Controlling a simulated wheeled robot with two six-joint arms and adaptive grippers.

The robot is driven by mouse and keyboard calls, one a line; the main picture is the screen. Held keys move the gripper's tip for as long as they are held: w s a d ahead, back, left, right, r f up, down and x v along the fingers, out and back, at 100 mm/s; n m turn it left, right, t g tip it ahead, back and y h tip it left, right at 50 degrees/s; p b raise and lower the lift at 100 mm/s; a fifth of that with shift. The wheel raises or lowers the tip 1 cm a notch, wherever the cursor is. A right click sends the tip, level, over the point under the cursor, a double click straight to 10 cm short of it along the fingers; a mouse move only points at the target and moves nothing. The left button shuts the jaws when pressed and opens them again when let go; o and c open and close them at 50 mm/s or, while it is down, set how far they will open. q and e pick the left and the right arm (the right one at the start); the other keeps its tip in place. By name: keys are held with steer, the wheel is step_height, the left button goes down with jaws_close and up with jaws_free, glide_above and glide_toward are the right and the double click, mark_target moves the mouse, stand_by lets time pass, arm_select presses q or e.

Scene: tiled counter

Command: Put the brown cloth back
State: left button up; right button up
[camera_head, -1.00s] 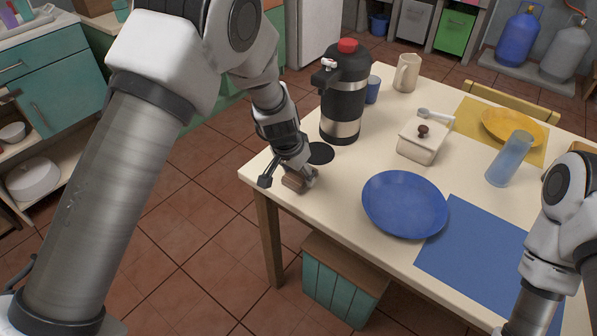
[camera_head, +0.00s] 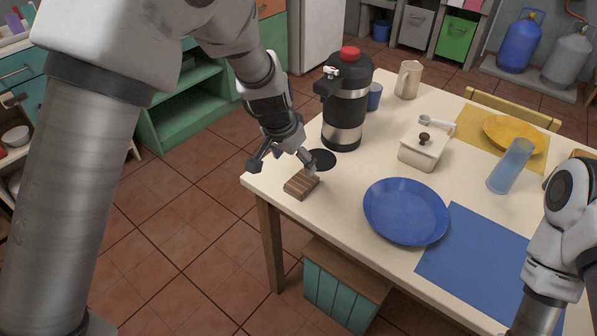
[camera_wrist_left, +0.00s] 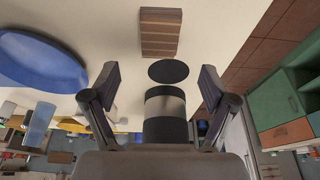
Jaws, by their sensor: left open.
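The brown cloth (camera_head: 301,184), folded into a small striped block, lies on the cream table near its left corner. It also shows in the left wrist view (camera_wrist_left: 160,32), at the top centre, flat on the tabletop. My left gripper (camera_head: 283,160) is open and empty, just behind and above the cloth. In the left wrist view its two fingers (camera_wrist_left: 160,82) are spread wide, with the cloth beyond them and apart from them. My right arm shows at the right edge, but its gripper is out of frame.
A black dispenser with a red cap (camera_head: 346,100) stands behind the cloth, with a dark round disc (camera_head: 321,159) in front of it. A blue plate (camera_head: 405,212) is to the right, by a blue mat (camera_head: 475,252). A lidded white box (camera_head: 423,153) stands farther back.

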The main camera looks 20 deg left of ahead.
arm_select(q)
steer(key=s+a+f+n+g+y, duration=0.1)
steer(key=s+a+f, duration=0.2)
steer(key=s+f, duration=0.65)
steer(key=s+a+f+n+g+y, duration=0.15)
steer(key=s+a+f, duration=0.25)
steer(key=s+f, duration=0.55)
steer(key=s+f+n, duration=0.1)
steer(key=s+f, duration=0.2)
steer(key=s, duration=0.3)
steer(key=s+f+n+h, duration=0.1)
steer(key=s+f, duration=0.3)
steer(key=s, duration=0.3)
steer(key=shift+s+d+f+g, duration=0.15)
steer(key=shift+d+f+g, duration=0.15)
steer(key=shift+d+g, duration=0.05)
